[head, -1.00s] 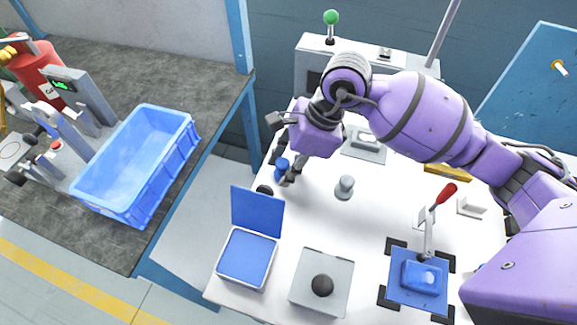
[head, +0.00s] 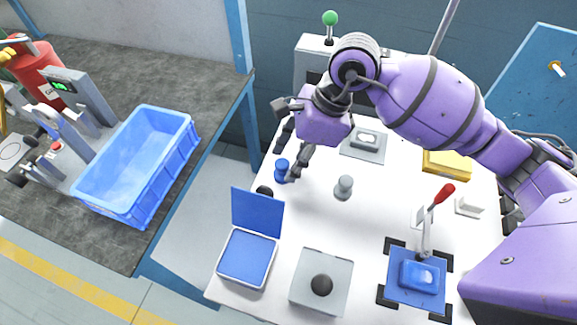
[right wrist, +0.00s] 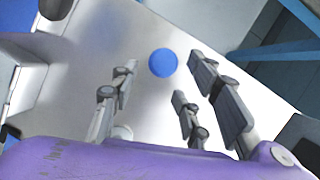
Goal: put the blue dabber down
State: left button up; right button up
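The blue dabber (head: 281,171) stands upright on the white bench top, just behind the open blue pad box (head: 247,257). My right gripper (head: 292,150) is open, its fingers spread wide, close behind and above the dabber. In the right wrist view the dabber's round blue top (right wrist: 163,63) shows near the fingertips, with clear space on both sides and no finger seen touching it. My left gripper is not in view.
A grey dabber-like piece (head: 344,187) stands to the right. A grey plate with a black knob (head: 321,286) and a red-handled clamp over a blue block (head: 424,277) are at the front. A blue crate (head: 190,135) sits on the dark left table.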

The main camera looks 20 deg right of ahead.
jog(key=v, duration=0.9)
